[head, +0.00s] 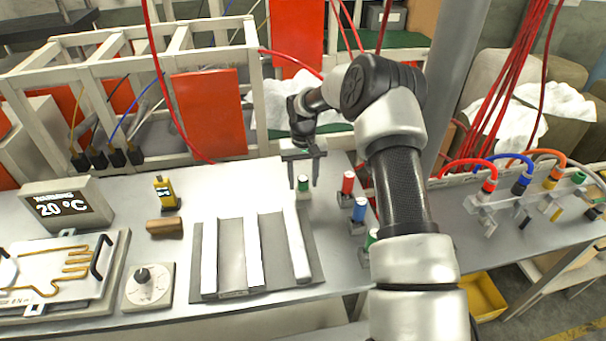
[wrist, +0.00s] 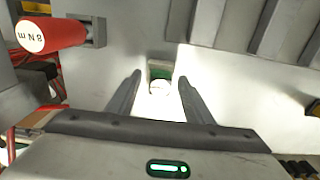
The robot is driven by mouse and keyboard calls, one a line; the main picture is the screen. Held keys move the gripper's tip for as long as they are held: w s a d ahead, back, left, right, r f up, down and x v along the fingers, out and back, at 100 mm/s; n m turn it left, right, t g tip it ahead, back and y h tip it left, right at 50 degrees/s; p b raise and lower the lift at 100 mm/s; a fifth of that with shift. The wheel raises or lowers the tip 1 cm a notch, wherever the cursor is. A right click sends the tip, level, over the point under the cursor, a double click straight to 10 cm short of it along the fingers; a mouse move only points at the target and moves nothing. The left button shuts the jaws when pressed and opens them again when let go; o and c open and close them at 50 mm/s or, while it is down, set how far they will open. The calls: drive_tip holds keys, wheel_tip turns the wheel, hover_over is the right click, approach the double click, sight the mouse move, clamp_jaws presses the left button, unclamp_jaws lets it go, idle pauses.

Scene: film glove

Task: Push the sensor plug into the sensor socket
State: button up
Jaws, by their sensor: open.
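My gripper (head: 303,184) is open over the back of the bench, pointing down. Its fingers stand on either side of a green-topped upright cylinder (head: 303,183). In the wrist view my open gripper (wrist: 160,76) has the white round end of this cylinder (wrist: 160,88) between and beyond its fingertips, with a gap on each side. No label marks the sensor plug or the sensor socket, so I cannot tell which they are. Several coloured cable plugs (head: 488,187) sit in a rack at the right, and black plugs (head: 97,158) stand at the left.
A slotted grey plate (head: 273,255) lies in front. A 20 °C display (head: 66,206) and white frame (head: 130,50) stand left and behind.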

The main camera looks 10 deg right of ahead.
sight(303, 178)
drive_tip(key=c, duration=1.1)
drive_tip(key=shift+c, duration=0.2)
drive_tip(key=shift+r, duration=0.55)
drive_tip(key=shift+r+p, duration=0.95)
drive_tip(key=shift+r, duration=1.1)
drive_tip(key=shift+r+p, duration=0.6)
drive_tip(key=shift+r, duration=0.9)
